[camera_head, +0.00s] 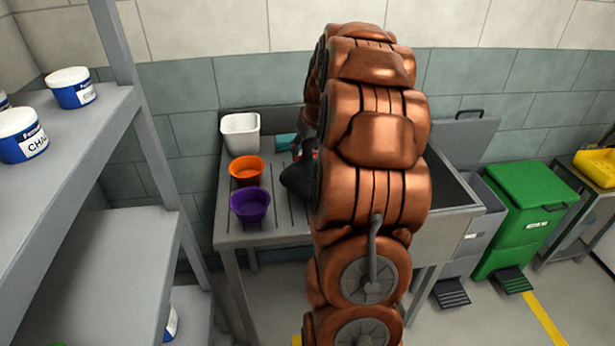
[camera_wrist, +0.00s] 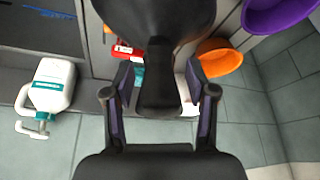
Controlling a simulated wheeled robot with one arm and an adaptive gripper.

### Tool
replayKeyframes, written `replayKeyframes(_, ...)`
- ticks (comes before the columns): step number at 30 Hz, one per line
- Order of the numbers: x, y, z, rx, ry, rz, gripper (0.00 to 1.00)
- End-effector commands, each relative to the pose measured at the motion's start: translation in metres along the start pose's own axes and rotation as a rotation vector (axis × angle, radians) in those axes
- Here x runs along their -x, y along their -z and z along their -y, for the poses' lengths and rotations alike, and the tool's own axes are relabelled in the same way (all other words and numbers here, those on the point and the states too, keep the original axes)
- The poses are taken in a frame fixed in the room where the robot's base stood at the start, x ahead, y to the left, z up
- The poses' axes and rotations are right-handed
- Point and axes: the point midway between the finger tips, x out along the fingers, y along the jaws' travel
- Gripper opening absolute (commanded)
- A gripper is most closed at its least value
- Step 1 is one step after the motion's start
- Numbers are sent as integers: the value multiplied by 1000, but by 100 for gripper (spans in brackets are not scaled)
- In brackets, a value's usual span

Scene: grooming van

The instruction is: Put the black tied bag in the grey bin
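The black tied bag (camera_head: 296,178) stands on the slatted grey table, partly hidden behind my copper arm in the head view. In the wrist view the bag (camera_wrist: 155,22) fills the top middle, and its narrow tied neck points toward my gripper (camera_wrist: 160,90). My gripper is open, with one finger on each side of the neck and a thin gap visible on both sides. The fingers are hidden in the head view. The grey bin (camera_head: 478,232) stands on the floor right of the table, with its lid (camera_head: 470,143) raised; my arm is left of it.
An orange bowl (camera_head: 246,170), a purple bowl (camera_head: 250,205) and a white tub (camera_head: 240,133) stand left of the bag. A white jug (camera_wrist: 52,85) and a red item (camera_wrist: 124,50) show in the wrist view. A closed green bin (camera_head: 525,212) adjoins the grey bin.

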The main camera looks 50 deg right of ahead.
Motion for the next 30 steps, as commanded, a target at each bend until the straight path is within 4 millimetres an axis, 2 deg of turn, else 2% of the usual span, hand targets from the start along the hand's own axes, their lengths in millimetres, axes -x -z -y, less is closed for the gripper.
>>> replayKeyframes(2,0,0,0,0,0,0,46)
replayKeyframes(15,0,0,0,0,1,1,0)
replayKeyframes(30,0,0,0,0,0,0,0)
